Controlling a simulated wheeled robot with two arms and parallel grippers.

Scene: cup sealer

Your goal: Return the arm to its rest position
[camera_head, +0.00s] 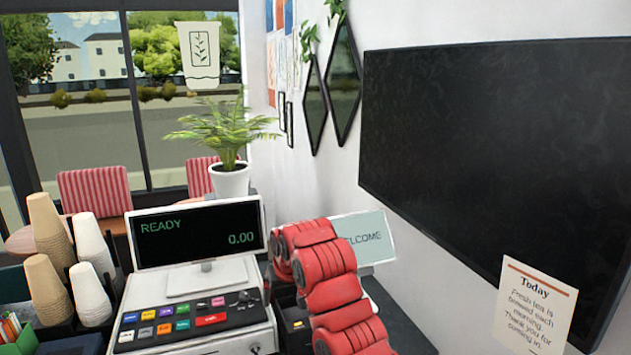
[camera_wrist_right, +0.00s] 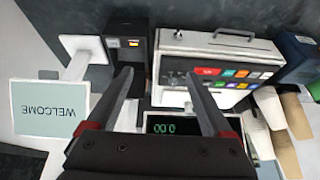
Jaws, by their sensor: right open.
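My right gripper (camera_wrist_right: 158,85) is open and empty in the wrist view. Its two dark fingers are spread wide and point toward the cash register (camera_wrist_right: 215,65) and the small black device next to it. In the head view my red right arm rises from the bottom, just right of the register (camera_head: 195,300); its fingertips cannot be made out there. It partly covers the WELCOME sign (camera_head: 364,238), which also shows in the wrist view (camera_wrist_right: 50,108). My left gripper is not in view.
Stacked paper cups (camera_head: 50,290) stand in an organizer left of the register. A potted plant (camera_head: 230,180) stands behind it. A black wall board (camera_head: 490,140) and a paper notice (camera_head: 535,305) are at the right. The dark counter shows some bare surface right of my arm.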

